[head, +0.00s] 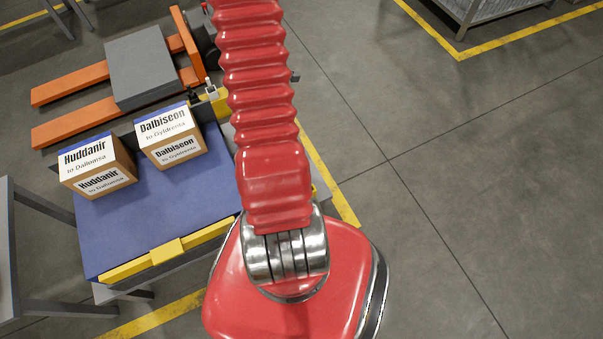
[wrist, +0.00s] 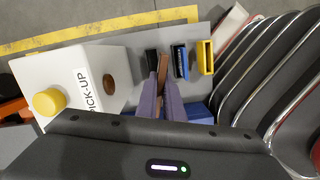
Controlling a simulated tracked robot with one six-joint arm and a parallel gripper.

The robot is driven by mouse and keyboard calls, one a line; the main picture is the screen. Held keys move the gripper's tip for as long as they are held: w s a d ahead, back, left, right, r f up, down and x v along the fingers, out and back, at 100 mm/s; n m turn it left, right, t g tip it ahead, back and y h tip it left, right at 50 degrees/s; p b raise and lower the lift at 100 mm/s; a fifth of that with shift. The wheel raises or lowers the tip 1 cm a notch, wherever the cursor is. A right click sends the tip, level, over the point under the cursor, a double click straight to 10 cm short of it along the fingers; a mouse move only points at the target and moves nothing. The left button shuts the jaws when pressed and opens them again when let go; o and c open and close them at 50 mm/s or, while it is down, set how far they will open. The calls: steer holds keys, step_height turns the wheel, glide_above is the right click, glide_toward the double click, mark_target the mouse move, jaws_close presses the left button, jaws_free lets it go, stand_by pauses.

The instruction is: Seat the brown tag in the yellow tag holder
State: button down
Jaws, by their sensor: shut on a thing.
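In the wrist view my gripper (wrist: 160,86) points down, its two purple-grey fingers close together. They are shut on the thin brown tag (wrist: 162,70), which shows as a narrow brown strip between and beyond the fingers. The yellow tag holder (wrist: 205,57) stands upright to the right of the tag, apart from it, with a dark slot in its top. The lower end of the tag is hidden by the fingers. In the head view my red arm covers the gripper and the tag.
A blue holder (wrist: 181,61) stands between the tag and the yellow holder. A black holder (wrist: 151,63) is close by the left finger. A white PICK-UP box (wrist: 65,75) with a yellow button (wrist: 48,101) stands left. Two cartons (head: 97,168) sit on a blue surface (head: 190,210).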

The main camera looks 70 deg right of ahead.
steer(key=m, duration=0.1)
steer(key=r+m, duration=0.1)
steer(key=shift+s+m, duration=0.1)
steer(key=shift+m, duration=0.3)
steer(key=w+a+r+m+y, duration=0.1)
steer(key=w+a+r+m, duration=0.4)
steer(key=w, duration=0.6)
steer(key=w+a+r+m, duration=0.2)
steer(key=w+a+r, duration=0.55)
steer(key=w, duration=0.45)
steer(key=w+a+r+n, duration=0.1)
steer(key=w+a, duration=0.3)
steer(key=a, duration=0.5)
steer(key=w+a+r+n, duration=0.1)
steer(key=w+a+r, duration=0.3)
steer(key=a, duration=0.6)
steer(key=w+a+r+n, duration=0.2)
steer(key=w+a, duration=0.3)
steer(key=a, duration=0.5)
steer(key=shift+w+a+r, duration=0.2)
steer(key=shift+r, duration=0.1)
steer(key=shift+d, duration=0.15)
